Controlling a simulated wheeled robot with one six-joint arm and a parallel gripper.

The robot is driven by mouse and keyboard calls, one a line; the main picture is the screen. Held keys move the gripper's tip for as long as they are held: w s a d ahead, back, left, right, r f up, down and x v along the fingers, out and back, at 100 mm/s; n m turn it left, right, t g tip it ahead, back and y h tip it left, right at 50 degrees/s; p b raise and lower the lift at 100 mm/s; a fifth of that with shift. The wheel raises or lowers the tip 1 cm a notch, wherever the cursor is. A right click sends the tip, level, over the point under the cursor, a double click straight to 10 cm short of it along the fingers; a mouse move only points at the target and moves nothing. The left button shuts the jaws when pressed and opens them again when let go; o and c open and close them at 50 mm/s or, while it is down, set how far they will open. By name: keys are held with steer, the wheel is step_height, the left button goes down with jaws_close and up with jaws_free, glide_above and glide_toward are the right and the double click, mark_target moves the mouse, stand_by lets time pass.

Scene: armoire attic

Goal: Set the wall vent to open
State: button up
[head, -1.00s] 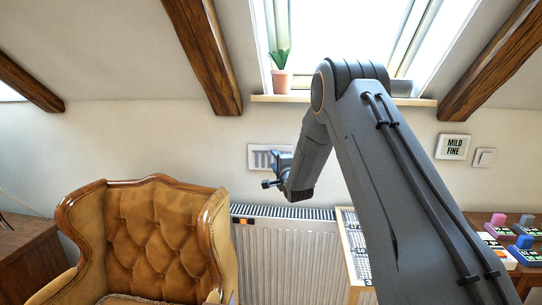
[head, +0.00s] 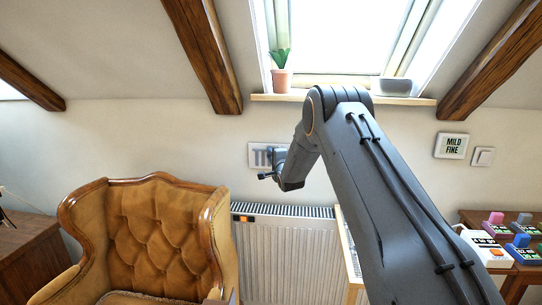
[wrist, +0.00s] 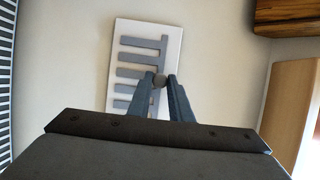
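The wall vent (head: 257,158) is a white plate with grey slats, on the wall under the skylight. In the wrist view the vent (wrist: 121,38) shows tilted, with several grey slats and a bar along their right ends. A small round grey knob (wrist: 159,81) stands at this bar. My gripper (wrist: 160,79) has one blue-grey finger on each side of the knob, close against it, and appears shut on it. The lower end of the vent is hidden behind my gripper. In the head view my gripper (head: 279,158) covers the vent's right part.
A ribbed radiator (head: 285,255) stands below the vent. A tufted brown armchair (head: 150,235) is at the left. A potted plant (head: 281,78) stands on the sill above. A "MILD FINE" sign (head: 452,146) and a switch (head: 483,157) are on the wall at the right.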

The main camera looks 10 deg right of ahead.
jaws_close()
steer(key=shift+w+a+f+b, duration=0.1)
steer(key=shift+w+a+b, duration=0.15)
steer(key=shift+a+b, duration=0.6)
steer(key=o, duration=0.6)
jaws_free()
steer(key=shift+a, duration=0.25)
steer(key=shift+d, duration=0.15)
